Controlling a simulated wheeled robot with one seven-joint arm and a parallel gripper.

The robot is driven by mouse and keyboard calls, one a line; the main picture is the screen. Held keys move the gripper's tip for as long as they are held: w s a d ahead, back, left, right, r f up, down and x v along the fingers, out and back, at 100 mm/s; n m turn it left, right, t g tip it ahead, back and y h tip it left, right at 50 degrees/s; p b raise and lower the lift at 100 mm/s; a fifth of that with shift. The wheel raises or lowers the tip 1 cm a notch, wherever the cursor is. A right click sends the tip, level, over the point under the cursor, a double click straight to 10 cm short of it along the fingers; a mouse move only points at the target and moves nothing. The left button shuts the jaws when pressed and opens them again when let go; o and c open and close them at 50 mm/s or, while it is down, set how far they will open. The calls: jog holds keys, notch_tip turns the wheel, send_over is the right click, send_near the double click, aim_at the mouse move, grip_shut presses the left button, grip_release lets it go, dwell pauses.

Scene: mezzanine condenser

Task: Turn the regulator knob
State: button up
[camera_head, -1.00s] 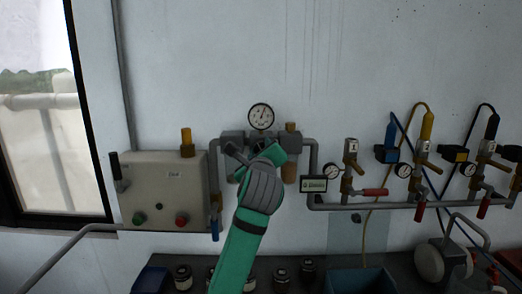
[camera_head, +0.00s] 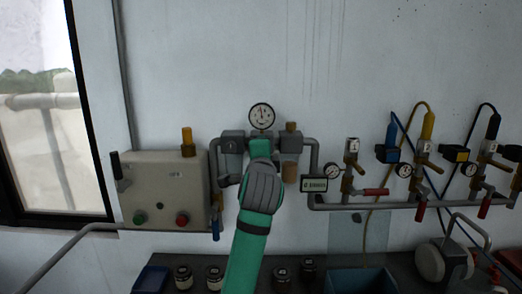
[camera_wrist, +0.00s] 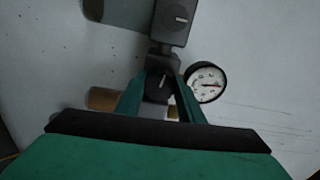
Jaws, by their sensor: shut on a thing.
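The regulator knob (camera_wrist: 158,94) is dark with a pale mark on its face and sits on a grey block under the round pressure gauge (camera_head: 262,116). In the wrist view it lies between the two green fingers of my gripper (camera_wrist: 160,86), which is shut on it. In the head view my gripper (camera_head: 261,148) reaches up to the grey regulator unit and hides the knob. The gauge also shows close beside the fingers in the wrist view (camera_wrist: 206,83).
A second block with a marked face (camera_head: 231,144) adjoins on the left. A control box (camera_head: 165,190) is at left; pipes and valves (camera_head: 421,150) run right. A bench with jars (camera_head: 183,276) is below.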

jog(key=n, duration=0.4)
jog(key=shift+a+f+n, duration=0.1)
jog(key=shift+n, duration=0.3)
jog(key=n, duration=0.4)
jog(key=shift+f+n, duration=0.1)
jog(key=shift+n, duration=0.2)
jog(key=n, duration=0.4)
jog(key=shift+f, duration=0.1)
jog(key=shift+n, duration=2)
jog(key=o, duration=1)
jog(key=shift+w, duration=0.15)
jog(key=shift+o, duration=0.2)
